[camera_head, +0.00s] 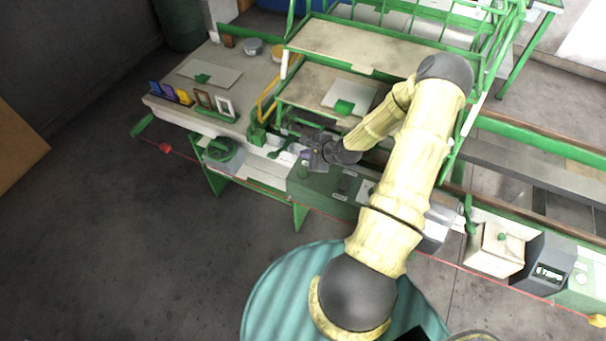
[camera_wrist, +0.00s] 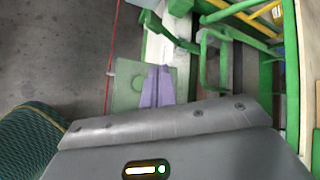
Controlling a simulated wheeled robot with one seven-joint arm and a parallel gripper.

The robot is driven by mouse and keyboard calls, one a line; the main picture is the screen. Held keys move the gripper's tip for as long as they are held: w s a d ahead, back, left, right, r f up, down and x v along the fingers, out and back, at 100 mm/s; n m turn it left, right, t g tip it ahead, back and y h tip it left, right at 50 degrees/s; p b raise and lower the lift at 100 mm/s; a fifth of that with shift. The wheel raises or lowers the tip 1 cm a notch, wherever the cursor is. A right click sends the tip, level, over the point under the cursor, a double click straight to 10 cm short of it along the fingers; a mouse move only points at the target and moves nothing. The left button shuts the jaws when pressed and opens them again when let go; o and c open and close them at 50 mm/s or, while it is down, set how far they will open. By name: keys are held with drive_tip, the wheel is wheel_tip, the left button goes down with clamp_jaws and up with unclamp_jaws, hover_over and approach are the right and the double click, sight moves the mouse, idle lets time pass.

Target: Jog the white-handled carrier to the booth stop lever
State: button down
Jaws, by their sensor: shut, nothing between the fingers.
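My gripper (camera_head: 304,154) is shut and empty, low over the front rail of the bench. Its purple fingers lie together in the wrist view (camera_wrist: 158,72), above a pale green box top (camera_wrist: 130,88). A green lever-like arm (camera_head: 278,152) stands just left of the fingers in the head view. A green arm with a rounded end (camera_wrist: 152,22) also shows ahead of the fingers in the wrist view, apart from them. I cannot tell which part is the white-handled carrier; a small white upright (camera_head: 284,65) stands by the yellow frame. The booth stop lever is not clearly identifiable.
A yellow rail frame (camera_head: 268,100) and green booth posts stand behind the gripper. Coloured frames (camera_head: 170,93) sit on the left bench. A red line (camera_head: 190,157) runs along the front edge. Open floor lies at front left.

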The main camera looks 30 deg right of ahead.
drive_tip(key=b, duration=0.4)
hover_over(306, 174)
wheel_tip(306, 174, down, 5)
drive_tip(key=shift+r, duration=0.1)
drive_tip(key=shift+f+b, duration=0.4)
drive_tip(key=shift+f, duration=0.7)
idle(0.8)
drive_tip(key=shift+f, duration=0.4)
